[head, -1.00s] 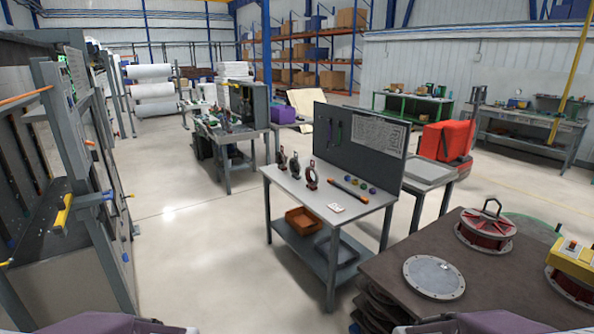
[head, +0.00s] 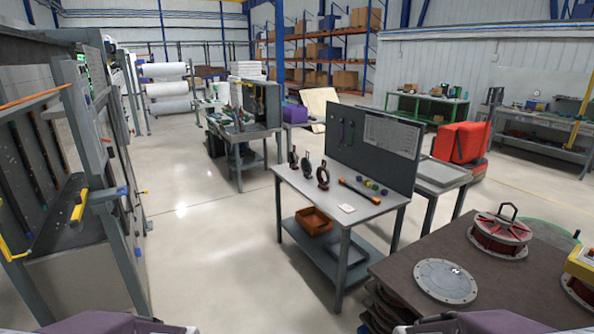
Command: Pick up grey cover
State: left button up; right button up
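A round grey cover (head: 446,281) with small holes around its rim lies flat on the dark brown table (head: 400,268) at the lower right of the head view. To its right, a red drum-like part (head: 499,236) with a grey top and a handle stands on the same table. My arms show only as purple and white parts at the bottom edge. Neither gripper is in the picture.
A grey workbench (head: 357,217) with a pegboard, an orange bin (head: 313,221) and small tools stands at the centre. A grey rack (head: 95,170) with yellow parts stands at the left. The floor between them is clear.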

aim_at(306, 166)
jog(key=i+u, duration=0.2)
jog(key=i, duration=2.75)
jog(key=i+l, duration=0.1)
jog(key=i, duration=1.6)
jog(key=j+u, duration=0.05)
jog(key=j, duration=0.05)
